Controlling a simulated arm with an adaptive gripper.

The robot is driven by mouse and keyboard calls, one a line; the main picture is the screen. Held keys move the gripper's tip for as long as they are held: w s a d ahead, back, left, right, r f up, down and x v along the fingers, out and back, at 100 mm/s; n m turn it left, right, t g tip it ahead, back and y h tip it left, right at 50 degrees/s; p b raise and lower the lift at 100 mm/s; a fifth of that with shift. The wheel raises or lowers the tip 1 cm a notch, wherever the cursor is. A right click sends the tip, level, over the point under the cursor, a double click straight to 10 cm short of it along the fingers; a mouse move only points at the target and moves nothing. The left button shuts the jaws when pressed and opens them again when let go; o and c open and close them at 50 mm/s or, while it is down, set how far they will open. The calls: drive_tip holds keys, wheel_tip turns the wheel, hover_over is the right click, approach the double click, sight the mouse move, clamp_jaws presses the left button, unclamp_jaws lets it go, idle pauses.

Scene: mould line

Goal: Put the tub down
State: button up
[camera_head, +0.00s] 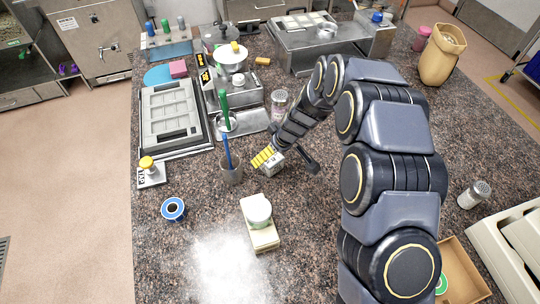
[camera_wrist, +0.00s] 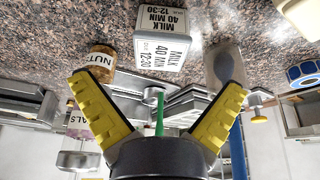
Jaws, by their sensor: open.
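A small white tub (camera_wrist: 160,45) labelled MILK, 40 MIN, DUE 12:30 appears to stand on the speckled counter, just past my fingertips in the wrist view. In the head view this tub (camera_head: 275,166) is partly hidden by my gripper (camera_head: 263,157). My gripper (camera_wrist: 157,90) is open, its yellow fingers spread wide with nothing gripped between them. Whether my fingers touch the milk tub cannot be told.
A grey cup (camera_head: 231,171) with a blue-handled tool stands close to the left of my gripper. A blue tape roll (camera_head: 173,209) lies at front left. The front counter is mostly clear.

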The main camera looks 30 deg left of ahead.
drive_tip(key=s+d+r+m+g+h, duration=0.1)
drive_tip(key=s+d+r+m, duration=0.3)
drive_tip(key=d+r, duration=0.5)
drive_tip(key=s+d+r+m, duration=0.2)
drive_tip(key=s+d+r, duration=0.4)
drive_tip(key=d+r, duration=0.35)
drive_tip(key=s+d+r+m+g+h, duration=0.1)
drive_tip(key=s+d+r+m, duration=0.1)
drive_tip(key=s+d, duration=0.4)
drive_tip(key=s+d+r+m+g+h, duration=0.1)
drive_tip(key=s+d+r+m, duration=0.2)
drive_tip(key=s, duration=0.8)
drive_tip(key=d+m, duration=0.2)
drive_tip(key=d, duration=0.1)
drive_tip(key=shift+s+d+m+h, duration=0.2)
drive_tip(key=shift+d+m+h, duration=0.1)
drive_tip(key=shift+h, duration=0.1)
